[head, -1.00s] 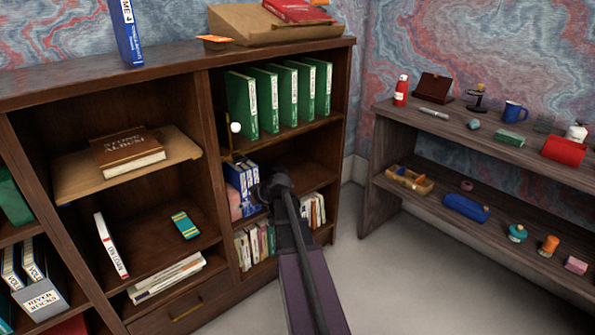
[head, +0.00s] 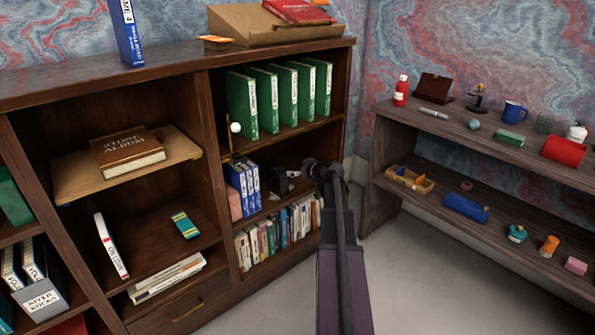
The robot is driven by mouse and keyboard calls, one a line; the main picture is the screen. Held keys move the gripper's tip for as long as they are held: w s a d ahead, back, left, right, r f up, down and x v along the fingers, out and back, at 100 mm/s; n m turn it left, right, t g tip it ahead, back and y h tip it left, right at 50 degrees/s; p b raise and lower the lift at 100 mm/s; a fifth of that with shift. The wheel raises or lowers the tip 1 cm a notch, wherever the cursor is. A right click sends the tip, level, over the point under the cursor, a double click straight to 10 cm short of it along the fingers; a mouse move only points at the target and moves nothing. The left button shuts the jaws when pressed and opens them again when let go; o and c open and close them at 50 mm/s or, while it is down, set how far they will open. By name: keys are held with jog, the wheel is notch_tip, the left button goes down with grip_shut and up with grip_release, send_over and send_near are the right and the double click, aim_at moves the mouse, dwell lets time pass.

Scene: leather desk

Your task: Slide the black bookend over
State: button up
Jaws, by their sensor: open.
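The black bookend (head: 279,184) is a small dark block on the middle shelf of the right bay, right of the blue books (head: 243,179), with what looks like a narrow gap between them. My gripper (head: 311,166) is open, at the end of my arm to the right of the bookend, near the bay's right side. It appears apart from the bookend, with its fingers small and hard to make out. A small dark shape lies on the shelf between the two, too small to identify.
Green binders (head: 278,98) stand on the shelf above, and a row of mixed books (head: 283,226) fills the shelf below. A grey-brown shelf unit (head: 490,150) with small items stands to the right.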

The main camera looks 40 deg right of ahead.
aim_at(278, 168)
jog(key=shift+w+f, duration=0.1)
jog(key=shift+w, duration=0.1)
jog(key=shift+b+x, duration=2.65)
jog(key=shift+x, duration=4.05)
jog(key=c, duration=1.3)
